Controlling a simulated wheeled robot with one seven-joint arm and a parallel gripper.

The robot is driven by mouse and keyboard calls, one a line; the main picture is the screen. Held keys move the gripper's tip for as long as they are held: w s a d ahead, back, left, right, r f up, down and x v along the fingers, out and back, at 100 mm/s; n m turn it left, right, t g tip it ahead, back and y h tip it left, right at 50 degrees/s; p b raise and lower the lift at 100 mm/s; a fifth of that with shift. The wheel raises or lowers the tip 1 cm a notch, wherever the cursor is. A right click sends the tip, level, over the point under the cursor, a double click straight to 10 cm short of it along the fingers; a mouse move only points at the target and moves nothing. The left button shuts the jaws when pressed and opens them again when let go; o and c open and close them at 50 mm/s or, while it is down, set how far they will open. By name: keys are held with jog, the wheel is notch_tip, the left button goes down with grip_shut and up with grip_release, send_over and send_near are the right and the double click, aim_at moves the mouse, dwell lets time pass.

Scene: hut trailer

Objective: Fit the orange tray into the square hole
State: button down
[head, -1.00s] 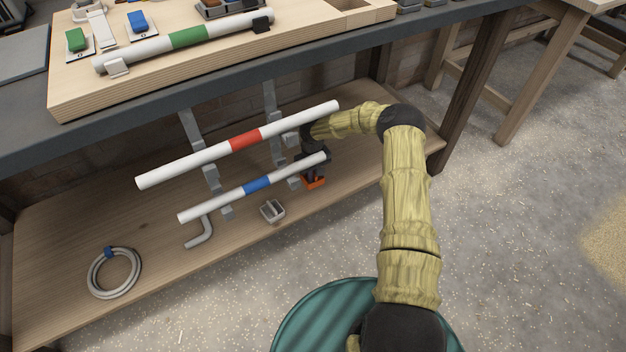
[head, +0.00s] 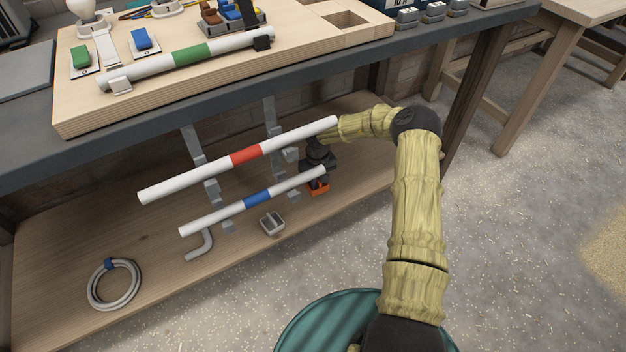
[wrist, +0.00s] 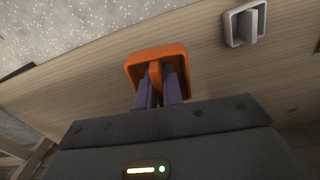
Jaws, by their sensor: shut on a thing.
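The orange tray (head: 318,188) is small and open-topped with a middle rib; it also shows in the wrist view (wrist: 180,50). My gripper (wrist: 162,84) is shut on the rib of the tray. In the head view my gripper (head: 318,172) is under the bench, beside the right end of the blue-banded tube and just above the lower shelf. I cannot tell whether the tray touches the shelf. A square hole (head: 349,19) shows in the light wooden board (head: 330,35) on the bench top.
A grey tray (head: 272,222) of similar shape sits on the lower shelf (head: 165,290); it also shows in the wrist view (wrist: 244,22). Red-banded (head: 200,174) and blue-banded (head: 215,218) tubes rest on brackets left of my gripper. A cable coil (head: 114,284) lies at the shelf's left.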

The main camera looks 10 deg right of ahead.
jog(key=s+d+r+m+p, duration=0.1)
jog(key=s+d+r, duration=0.4)
jog(key=s+r, duration=0.6)
jog(key=shift+s+d+r+m, duration=0.3)
jog(key=shift+d+m, duration=0.05)
jog(key=shift+m, duration=0.45)
jog(key=shift+d, duration=0.1)
